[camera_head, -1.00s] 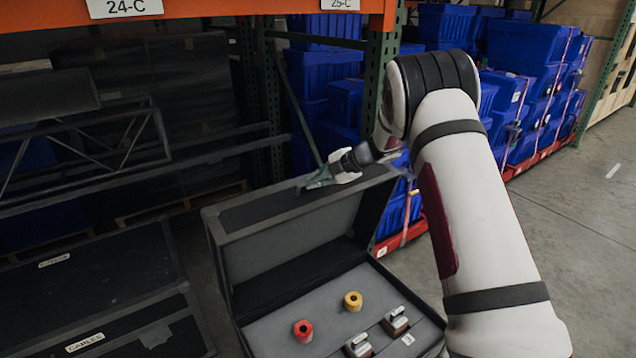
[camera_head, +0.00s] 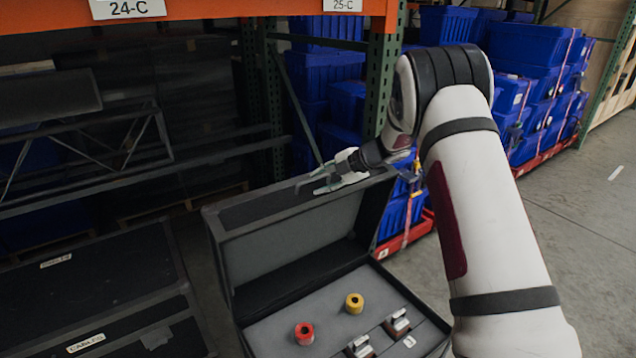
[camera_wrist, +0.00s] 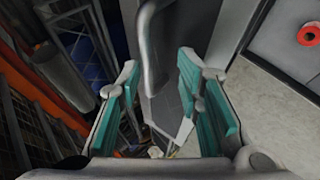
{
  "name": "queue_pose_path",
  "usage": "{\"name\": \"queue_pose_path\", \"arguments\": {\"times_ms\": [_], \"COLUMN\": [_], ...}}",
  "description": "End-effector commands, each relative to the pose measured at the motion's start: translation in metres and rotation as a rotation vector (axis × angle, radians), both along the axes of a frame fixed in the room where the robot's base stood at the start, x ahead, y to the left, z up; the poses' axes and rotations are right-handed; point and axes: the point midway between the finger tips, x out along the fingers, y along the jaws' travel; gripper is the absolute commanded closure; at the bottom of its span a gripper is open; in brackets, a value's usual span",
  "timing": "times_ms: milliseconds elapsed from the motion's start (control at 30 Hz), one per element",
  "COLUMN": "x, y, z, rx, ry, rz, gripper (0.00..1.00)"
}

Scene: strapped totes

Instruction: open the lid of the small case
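The small case (camera_head: 345,292) stands open in the lower middle of the head view. Its lid (camera_head: 290,239) is raised roughly upright at the back, with its grey inner face showing. My gripper (camera_head: 311,184) is at the lid's top edge, with its fingers apart. In the wrist view my gripper (camera_wrist: 158,75) shows teal finger pads spread apart, and a grey curved bar (camera_wrist: 150,45) shows between and beyond them. I cannot tell whether the fingers touch the lid.
A red spool (camera_head: 304,333), a yellow spool (camera_head: 354,303) and metal-topped pieces (camera_head: 398,322) sit in the case. Dark cases (camera_head: 95,290) lie at left. A rack post (camera_head: 381,85) and blue totes (camera_head: 525,45) stand behind. Floor is clear at right.

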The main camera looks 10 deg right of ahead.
Motion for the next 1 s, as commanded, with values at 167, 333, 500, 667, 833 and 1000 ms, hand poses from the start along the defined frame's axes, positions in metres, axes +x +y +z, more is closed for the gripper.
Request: {"name": "queue_pose_path", "arguments": {"times_ms": [167,333,500,667,833,1000], "x": [-0.019,-0.036,-0.048,-0.052,-0.053,-0.053], "y": [-0.025,-0.044,-0.056,-0.062,-0.062,-0.062], "z": [0.024,0.044,0.058,0.063,0.064,0.064], "rx": [-0.002,-0.002,-0.001,-0.001,0.000,0.000], "ry": [-0.002,-0.002,-0.001,-0.001,-0.001,-0.001], "rz": [-0.006,-0.006,-0.003,-0.003,-0.003,-0.003], "gripper": [0.70,0.70,0.70,0.70,0.70,0.70]}}
